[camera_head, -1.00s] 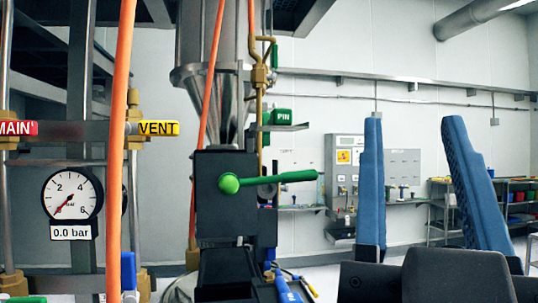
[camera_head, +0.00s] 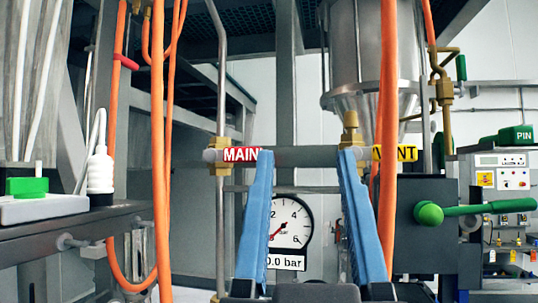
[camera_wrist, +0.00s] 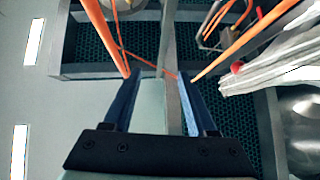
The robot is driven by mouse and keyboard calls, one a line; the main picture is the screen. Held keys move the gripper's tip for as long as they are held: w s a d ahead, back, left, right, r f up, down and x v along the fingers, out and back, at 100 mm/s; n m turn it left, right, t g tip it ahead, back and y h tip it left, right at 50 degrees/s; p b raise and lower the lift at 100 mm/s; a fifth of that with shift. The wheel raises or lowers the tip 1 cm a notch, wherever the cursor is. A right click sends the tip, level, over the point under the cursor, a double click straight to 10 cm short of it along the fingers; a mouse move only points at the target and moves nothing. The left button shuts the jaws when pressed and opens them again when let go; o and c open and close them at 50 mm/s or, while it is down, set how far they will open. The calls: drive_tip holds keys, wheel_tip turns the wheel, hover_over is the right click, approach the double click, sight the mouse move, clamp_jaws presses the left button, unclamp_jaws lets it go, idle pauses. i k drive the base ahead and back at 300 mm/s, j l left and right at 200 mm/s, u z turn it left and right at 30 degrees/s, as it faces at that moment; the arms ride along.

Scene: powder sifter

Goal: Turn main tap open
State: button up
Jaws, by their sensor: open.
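The red MAIN tag (camera_head: 241,154) shows in the head view, lying flat beside a brass fitting (camera_head: 219,150) on an upright pipe, left of my gripper. The tap's handle cannot be told apart from the tag. My gripper (camera_head: 306,153) is open and empty, its two blue fingers pointing up. The left fingertip overlaps the right end of the tag in the picture; I cannot tell whether they touch. In the wrist view my gripper (camera_wrist: 160,74) is open, with a grey post behind the gap; the MAIN tag is not recognisable there.
The yellow VENT tag (camera_head: 394,153) is right of my gripper. A pressure gauge (camera_head: 291,222) is seen between and behind the fingers. Orange hoses (camera_head: 386,160) hang at both sides. A black box with a green-handled lever (camera_head: 470,210) stands at the right.

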sight(228, 154)
drive_tip(key=u, duration=0.35)
drive_tip(key=l+u, duration=0.55)
drive_tip(key=i+l, duration=0.15)
drive_tip(key=l, duration=0.15)
drive_tip(key=i+l, duration=0.15)
drive_tip(key=l, duration=0.1)
